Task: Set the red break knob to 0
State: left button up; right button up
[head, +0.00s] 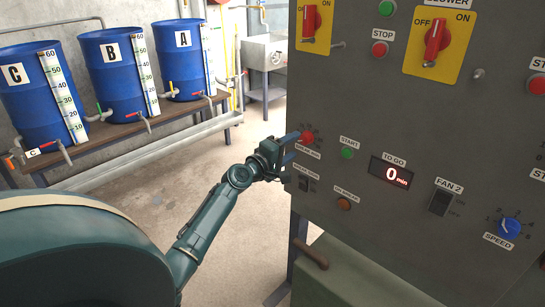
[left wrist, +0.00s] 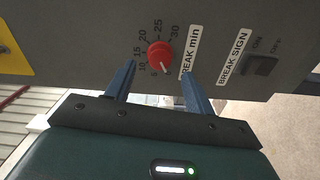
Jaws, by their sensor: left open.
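The red break knob (head: 307,137) is on the left edge of the grey control panel, above its "BREAK min" label. In the left wrist view the knob (left wrist: 159,55) shows close up, with a scale up to 30 around it. A white pointer mark at its lower edge points down and slightly right, past the lowest readable figure; the number there is not legible. My left gripper (head: 290,148) is open at the panel's left edge. In the left wrist view its two blue fingers (left wrist: 159,75) are apart, empty, with the knob just beyond their tips. My right gripper is not in view.
The panel (head: 370,110) also carries a green start button (head: 347,153), a "TO GO" display (head: 391,174) reading 0 min, and a break sign switch (left wrist: 262,64) near the knob. Blue drums (head: 112,80) stand on a bench at back left. The floor between is clear.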

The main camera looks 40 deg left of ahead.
pick_arm(q)
jog(key=s, duration=0.9)
jog(key=shift+s+a, duration=0.25)
jog(key=shift+a, duration=0.15)
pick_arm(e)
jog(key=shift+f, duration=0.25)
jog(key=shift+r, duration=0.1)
pick_arm(q)
jog(key=s+d+f+m+g+h+p, duration=0.1)
jog(key=s+d+f+m+g, duration=0.1)
jog(key=s+d+f+m, duration=0.4)
jog(key=s+d+f+m+g+h+p, duration=0.1)
jog(key=s+d+f+m+g+p, duration=0.2)
jog(key=d+f, duration=0.55)
jog(key=s+d+f+m+g, duration=0.2)
jog(key=s+d+f+m, duration=0.1)
jog(key=s+d+m, duration=0.6)
jog(key=s+d, duration=0.3)
jog(key=shift+s+d+m, duration=0.3)
jog(key=shift+d, duration=0.1)
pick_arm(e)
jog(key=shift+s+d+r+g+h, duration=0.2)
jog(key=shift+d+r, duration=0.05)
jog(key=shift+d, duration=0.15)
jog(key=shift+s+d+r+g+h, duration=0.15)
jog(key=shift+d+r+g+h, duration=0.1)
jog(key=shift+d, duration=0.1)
pick_arm(q)
jog(key=shift+f, duration=0.1)
